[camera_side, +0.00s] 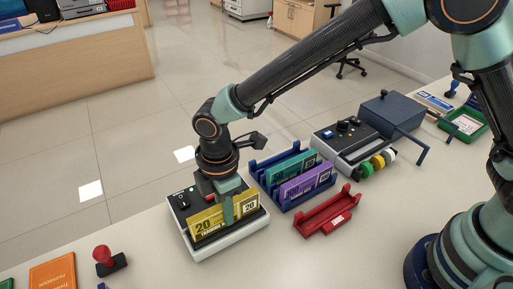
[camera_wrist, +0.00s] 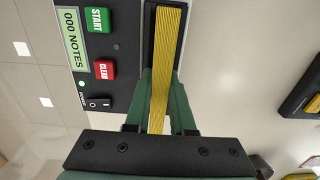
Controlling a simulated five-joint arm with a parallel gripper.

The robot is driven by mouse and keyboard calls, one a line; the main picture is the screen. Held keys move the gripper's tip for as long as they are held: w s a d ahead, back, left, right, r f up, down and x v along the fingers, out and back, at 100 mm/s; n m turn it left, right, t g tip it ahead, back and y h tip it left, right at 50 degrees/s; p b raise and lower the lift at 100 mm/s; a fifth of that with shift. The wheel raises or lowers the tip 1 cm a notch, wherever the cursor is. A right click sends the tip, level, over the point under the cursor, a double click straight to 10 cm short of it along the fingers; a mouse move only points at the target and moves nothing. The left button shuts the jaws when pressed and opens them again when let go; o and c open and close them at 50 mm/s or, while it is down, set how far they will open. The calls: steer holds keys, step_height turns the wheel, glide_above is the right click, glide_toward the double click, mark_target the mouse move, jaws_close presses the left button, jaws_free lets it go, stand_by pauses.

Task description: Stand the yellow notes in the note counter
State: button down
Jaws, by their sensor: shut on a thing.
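The yellow notes (camera_side: 208,219), marked 20, stand upright on edge at the note counter (camera_side: 233,239), a white machine with a black top. My gripper (camera_side: 228,209) is shut on the notes from above, one green finger in front of them. In the wrist view the notes (camera_wrist: 168,50) show edge-on between my gripper's fingers (camera_wrist: 163,105), lined up with the dark slot of the note counter (camera_wrist: 117,75). Its display reads 000 NOTES. The lower edge of the notes is hidden, so I cannot tell how deep they sit.
A blue rack (camera_side: 272,199) holding teal notes (camera_side: 291,166) and purple notes (camera_side: 306,184) stands just right of the counter. An empty red tray (camera_side: 328,212) lies nearby. A red-handled stamp (camera_side: 104,258) and orange passbook (camera_side: 53,273) are at the front left.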

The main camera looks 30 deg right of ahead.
steer(key=c, duration=0.7)
jaws_free()
steer(key=shift+r, duration=0.1)
steer(key=shift+r, duration=3.4)
steer(key=w+d+r+m+t+y, duration=0.1)
steer(key=d+r+m, duration=0.35)
steer(key=d, duration=0.35)
steer(key=d+r+m+t, duration=0.2)
steer(key=d+r+m, duration=0.3)
steer(key=d, duration=0.4)
steer(key=s+d+r+m+t, duration=0.1)
steer(key=s+d+m, duration=0.1)
steer(key=d, duration=0.2)
steer(key=s+d+m, duration=0.2)
steer(key=d+m, duration=0.1)
steer(key=d, duration=0.2)
steer(key=s+d+r+m+t+h, duration=0.1)
steer(key=s+d+m, duration=0.1)
steer(key=d+m, duration=0.1)
steer(key=shift+s+d+r+m+t, duration=0.15)
steer(key=shift+d, duration=0.25)
steer(key=shift+s+d+r+m+t, duration=0.1)
steer(key=shift+d+r+t, duration=0.05)
steer(key=shift+d, duration=0.25)
